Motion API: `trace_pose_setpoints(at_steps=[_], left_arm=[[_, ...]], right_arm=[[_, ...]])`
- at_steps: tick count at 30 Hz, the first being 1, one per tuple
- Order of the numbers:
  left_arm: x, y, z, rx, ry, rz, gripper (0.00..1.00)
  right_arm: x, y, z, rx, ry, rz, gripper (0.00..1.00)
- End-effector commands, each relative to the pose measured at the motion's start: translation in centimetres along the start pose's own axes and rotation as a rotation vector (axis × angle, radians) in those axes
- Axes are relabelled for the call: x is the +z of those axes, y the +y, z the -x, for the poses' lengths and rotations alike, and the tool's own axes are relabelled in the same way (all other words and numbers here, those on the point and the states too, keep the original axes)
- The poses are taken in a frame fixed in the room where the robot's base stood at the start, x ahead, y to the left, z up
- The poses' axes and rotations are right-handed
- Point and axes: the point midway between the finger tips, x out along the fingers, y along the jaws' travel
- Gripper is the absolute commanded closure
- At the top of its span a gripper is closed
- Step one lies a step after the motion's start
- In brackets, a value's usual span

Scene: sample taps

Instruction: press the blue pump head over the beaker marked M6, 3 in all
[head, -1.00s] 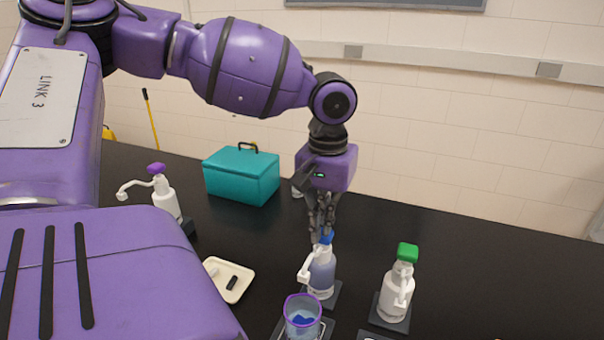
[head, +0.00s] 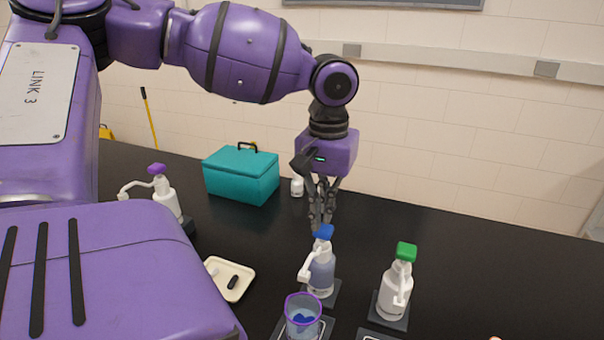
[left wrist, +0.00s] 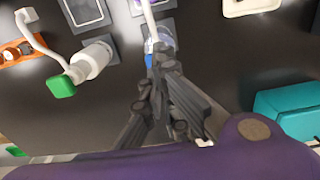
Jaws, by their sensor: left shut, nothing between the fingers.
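The blue pump head (head: 324,232) tops a bottle of bluish liquid (head: 321,272) with a white spout. A clear beaker with a purple rim (head: 303,316) stands below the spout on a dark pad and holds some blue liquid; I cannot read its mark. My left gripper (head: 320,222) is shut and empty, its fingertips close above or behind the blue head. In the left wrist view the fingers (left wrist: 156,62) partly cover the blue head (left wrist: 148,61); I cannot tell whether they touch. My right gripper is not in view.
A bottle with a green pump head (head: 406,252) stands to the right, and one with a purple head (head: 157,169) stands to the left. A teal box (head: 241,174) and a small white jar (head: 297,187) are behind. A cream tray (head: 246,274) lies left of the blue-headed bottle.

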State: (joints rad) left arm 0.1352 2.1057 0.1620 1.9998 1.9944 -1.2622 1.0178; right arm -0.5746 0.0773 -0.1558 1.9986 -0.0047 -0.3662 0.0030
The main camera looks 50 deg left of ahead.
Motion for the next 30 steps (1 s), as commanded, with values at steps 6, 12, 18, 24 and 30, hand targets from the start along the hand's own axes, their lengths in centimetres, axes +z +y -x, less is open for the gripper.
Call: trace_pose_setpoints(at_steps=[6, 12, 18, 24, 30], left_arm=[[0.0, 0.0, 0.0, 0.000, 0.000, 0.000, 1.00], [0.0, 0.0, -0.2, 0.000, 0.000, 0.000, 1.00], [0.0, 0.0, -0.8, 0.000, -0.001, -0.001, 1.00], [0.0, 0.0, -1.6, 0.001, -0.001, 0.000, 1.00], [0.0, 0.0, -2.2, 0.001, -0.001, 0.000, 1.00]], right_arm=[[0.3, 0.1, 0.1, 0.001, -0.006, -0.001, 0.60], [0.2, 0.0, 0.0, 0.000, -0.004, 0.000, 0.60], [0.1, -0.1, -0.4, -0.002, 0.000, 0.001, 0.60], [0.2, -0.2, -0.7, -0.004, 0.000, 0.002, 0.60], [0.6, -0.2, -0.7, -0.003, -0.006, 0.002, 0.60]])
